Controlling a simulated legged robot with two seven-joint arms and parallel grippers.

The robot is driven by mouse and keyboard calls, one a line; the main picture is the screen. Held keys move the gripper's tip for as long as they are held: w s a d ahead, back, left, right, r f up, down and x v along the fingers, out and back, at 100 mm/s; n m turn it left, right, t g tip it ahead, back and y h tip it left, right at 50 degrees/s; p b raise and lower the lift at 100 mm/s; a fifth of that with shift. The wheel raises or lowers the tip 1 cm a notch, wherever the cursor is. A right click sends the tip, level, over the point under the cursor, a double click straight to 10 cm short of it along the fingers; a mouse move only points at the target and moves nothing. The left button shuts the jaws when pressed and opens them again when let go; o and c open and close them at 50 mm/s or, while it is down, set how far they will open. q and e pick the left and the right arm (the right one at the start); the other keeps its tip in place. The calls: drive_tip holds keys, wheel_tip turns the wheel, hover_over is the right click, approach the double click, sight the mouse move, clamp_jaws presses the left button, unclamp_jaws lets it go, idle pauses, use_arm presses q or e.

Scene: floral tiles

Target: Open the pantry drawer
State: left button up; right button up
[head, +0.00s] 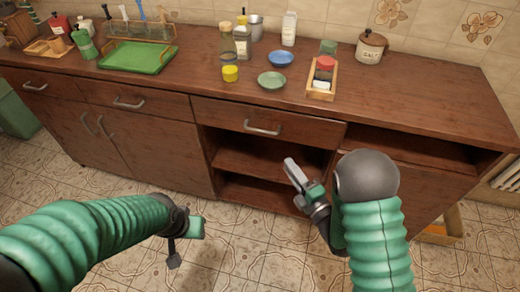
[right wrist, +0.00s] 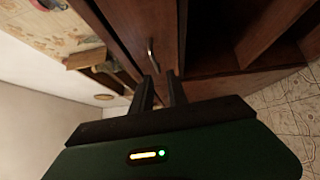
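The wooden counter has a middle drawer (head: 235,116) with a metal bar handle (head: 262,128), and two drawers further left with handles (head: 130,104) and (head: 34,87). All look shut; no label shows which is the pantry drawer. My right gripper (head: 290,166) is in front of the open shelves, below and right of the middle handle, not touching it. In the right wrist view its two fingers (right wrist: 161,88) stand apart and empty, with a handle (right wrist: 152,55) beyond their tips. My left gripper (head: 184,245) hangs low over the floor at left; its fingers are unclear.
Open shelves (head: 250,162) lie under the middle drawer, with cupboard doors (head: 110,142) to the left. The countertop holds a green tray (head: 138,57), bowls (head: 272,80), jars and a salt pot (head: 370,47). A wooden crate (head: 443,228) stands on the floor at right.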

sight(260, 131)
drive_tip(key=shift+n+y, duration=0.5)
drive_tip(key=shift+n, duration=0.2)
drive_tip(key=b+x, duration=0.1)
drive_tip(key=x, duration=1)
drive_tip(key=b+x, duration=0.1)
drive_tip(key=x, duration=0.4)
drive_tip(key=shift+s+a+r+b, duration=0.1)
drive_tip(key=shift+a+r+b, duration=0.15)
drive_tip(key=shift+a, duration=0.2)
use_arm(q)
drive_tip(key=x, duration=0.3)
drive_tip(key=shift+s+f, duration=0.3)
drive_tip(key=shift+s, duration=0.05)
use_arm(e)
clamp_jaws()
drive_tip(key=shift+f, duration=0.1)
drive_tip(key=shift+s+f, duration=0.1)
drive_tip(key=shift+f, duration=0.05)
